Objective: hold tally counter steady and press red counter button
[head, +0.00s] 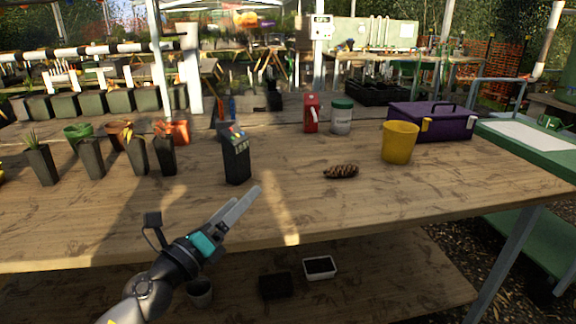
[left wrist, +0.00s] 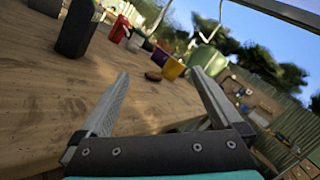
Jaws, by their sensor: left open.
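The tally counter appears to be the upright black box (head: 237,165) with small coloured buttons on its sloped top, standing left of the table's middle in the head view. A red spot shows among the buttons, but they are too small to tell apart. The dark box also shows at the upper left of the left wrist view (left wrist: 77,28). My left gripper (head: 247,195) is open and empty, near the table's front edge, in front of the box and apart from it. In the left wrist view its fingers (left wrist: 160,74) are spread with nothing between them. My right gripper is not in view.
Several slim dark pots (head: 90,158) stand to the left. A pine cone (head: 341,171), yellow pot (head: 399,143), red object (head: 311,113), lidded jar (head: 342,117) and purple toolbox (head: 440,121) are to the right. The wooden table (head: 400,190) is clear along its front right.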

